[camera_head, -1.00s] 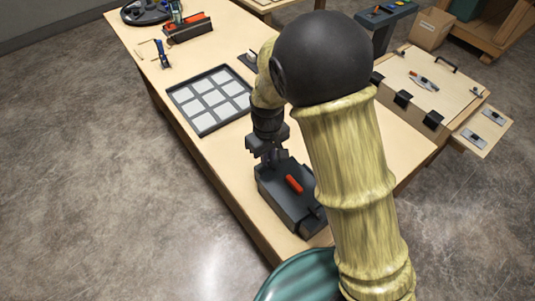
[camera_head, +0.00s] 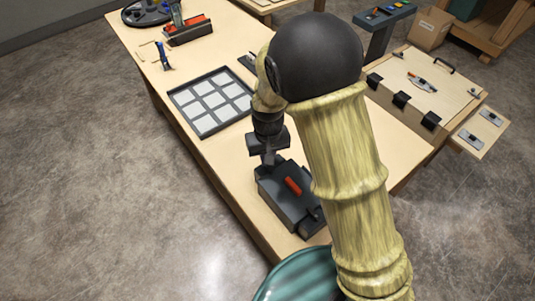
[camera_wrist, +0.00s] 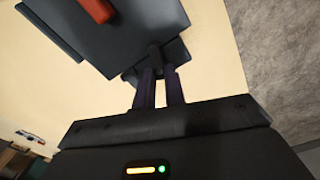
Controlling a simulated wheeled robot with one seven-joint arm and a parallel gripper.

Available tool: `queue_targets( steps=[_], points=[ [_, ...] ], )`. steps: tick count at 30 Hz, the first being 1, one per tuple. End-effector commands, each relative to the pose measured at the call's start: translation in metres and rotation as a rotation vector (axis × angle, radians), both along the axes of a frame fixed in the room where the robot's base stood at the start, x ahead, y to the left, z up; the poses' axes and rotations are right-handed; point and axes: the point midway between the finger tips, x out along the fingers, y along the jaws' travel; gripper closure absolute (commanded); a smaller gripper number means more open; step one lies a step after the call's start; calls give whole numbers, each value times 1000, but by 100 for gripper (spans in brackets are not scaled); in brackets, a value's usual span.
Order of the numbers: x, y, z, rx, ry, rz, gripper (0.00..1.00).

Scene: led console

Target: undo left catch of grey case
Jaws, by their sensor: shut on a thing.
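The grey case (camera_head: 288,212) with a red handle (camera_head: 293,186) lies flat near the front edge of the workbench. In the wrist view its dark lid (camera_wrist: 125,35) and the red handle (camera_wrist: 97,10) fill the upper part. My gripper (camera_head: 268,165) is at the left end of the case's far side. In the wrist view my gripper's two fingers (camera_wrist: 160,82) are shut on the left catch (camera_wrist: 154,56), a small dark tab at the case's edge. The catch is hidden in the head view, and its exact angle is hard to tell.
A tray of pale square tiles (camera_head: 212,101) lies beyond my gripper. A pale wooden box (camera_head: 430,80) with dark clasps stands to the right. My arm covers the middle of the bench. Bare bench lies left of the case.

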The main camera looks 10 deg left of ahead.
Motion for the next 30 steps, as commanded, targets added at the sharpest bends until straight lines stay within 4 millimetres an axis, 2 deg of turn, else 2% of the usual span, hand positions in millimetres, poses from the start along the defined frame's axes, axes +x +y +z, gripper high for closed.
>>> queue_targets(
  steps=[30],
  points=[
    [1,-3,4,1,-3,-956,100]
  ],
)
